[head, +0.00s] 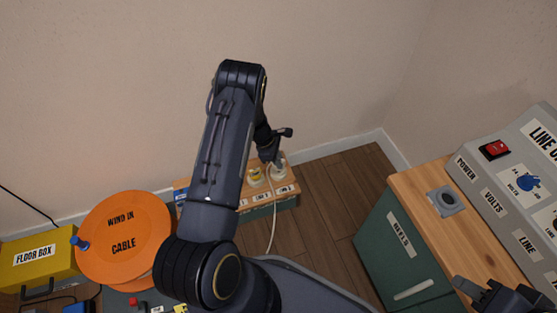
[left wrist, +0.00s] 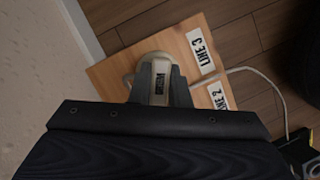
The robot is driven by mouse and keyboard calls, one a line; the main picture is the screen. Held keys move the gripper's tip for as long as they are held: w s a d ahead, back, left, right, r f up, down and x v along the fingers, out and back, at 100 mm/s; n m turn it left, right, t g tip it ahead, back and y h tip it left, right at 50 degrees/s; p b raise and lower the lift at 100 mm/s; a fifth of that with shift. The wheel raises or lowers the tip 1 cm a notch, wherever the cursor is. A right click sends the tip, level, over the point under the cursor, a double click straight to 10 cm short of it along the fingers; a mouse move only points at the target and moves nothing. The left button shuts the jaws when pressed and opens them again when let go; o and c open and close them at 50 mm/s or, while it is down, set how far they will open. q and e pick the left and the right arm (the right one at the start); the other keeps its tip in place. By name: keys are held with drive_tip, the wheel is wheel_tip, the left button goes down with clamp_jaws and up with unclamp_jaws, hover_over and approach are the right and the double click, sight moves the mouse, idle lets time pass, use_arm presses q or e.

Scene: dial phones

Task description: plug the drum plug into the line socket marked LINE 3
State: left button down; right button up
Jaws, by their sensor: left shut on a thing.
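My left gripper (head: 277,162) is at the end of my arm, over the right end of a wooden socket board (head: 292,189). In the left wrist view its fingers (left wrist: 160,88) are shut on a cream plug (left wrist: 159,66) with a dark label, likely DRUM. The plug is over the board beside the LINE 3 label (left wrist: 200,50); whether it is seated in a socket is hidden beneath it. The LINE 2 label (left wrist: 218,95) is one place over. A white cord (head: 273,232) hangs from this area. My right gripper (head: 482,291) is at the lower right; its jaw state is unclear.
A cream socket with a yellow part (head: 255,177) is beside the held plug. An orange cable drum (head: 124,238) and a yellow floor box (head: 38,257) are at left. A green REELS cabinet (head: 400,255) and a grey panel (head: 515,175) are at right. Bare wood floor lies between.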

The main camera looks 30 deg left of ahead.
use_arm(q)
drive_tip(key=shift+f+b, duration=0.6)
drive_tip(key=shift+f, duration=0.15)
drive_tip(key=c, duration=1.3)
unclamp_jaws()
drive_tip(key=c, duration=0.3)
wheel_tip(320, 180, up, 8)
drive_tip(key=p, duration=0.5)
drive_tip(key=shift+f+p, duration=0.2)
drive_tip(key=shift+p, duration=0.1)
